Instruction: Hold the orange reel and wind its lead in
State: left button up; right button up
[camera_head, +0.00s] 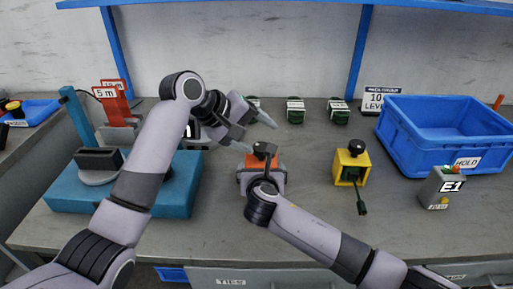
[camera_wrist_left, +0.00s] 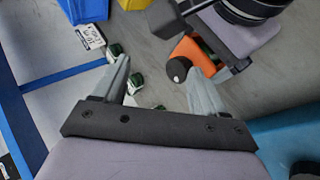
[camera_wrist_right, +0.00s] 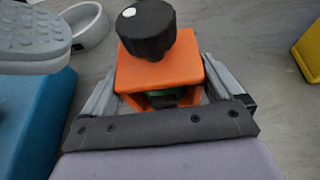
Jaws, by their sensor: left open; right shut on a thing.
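The orange reel (camera_head: 278,161) sits upright at the bench's middle, with a black knob (camera_head: 264,149) on top. My right gripper (camera_wrist_right: 160,98) is shut on the orange reel, a finger on each side; the right wrist view shows its orange body (camera_wrist_right: 155,68) and a bit of green inside. My left gripper (camera_head: 264,138) is open and empty, just above and left of the knob. In the left wrist view the knob (camera_wrist_left: 178,68) is close to the right finger's tip, apart from the other finger. The reel's lead cannot be made out.
A yellow reel (camera_head: 345,160) with its lead and dark plug (camera_head: 361,207) is to the right. A blue HOLD crate (camera_head: 440,140) and grey E1 box (camera_head: 440,188) are farther right. Several green items (camera_head: 295,110) line the back. A teal fixture (camera_head: 180,190) is at left.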

aim_at(259, 148)
pick_arm(q)
jog(key=s+a+f+n+t+h, duration=0.1)
jog(key=s+a+n+t, duration=0.2)
jog(key=n, duration=0.8)
jog(key=s+a+f+n+t, duration=0.15)
jog(key=a+n, duration=0.25)
jog(key=n, duration=0.7)
jog(key=shift+n+t, duration=0.3)
jog(key=shift+t, duration=0.15)
jog(key=shift+x, duration=5.75)
jog(key=shift+d+r, duration=0.1)
jog(key=shift+d, duration=0.05)
jog(key=shift+s, duration=0.1)
jog(key=c, duration=1.1)
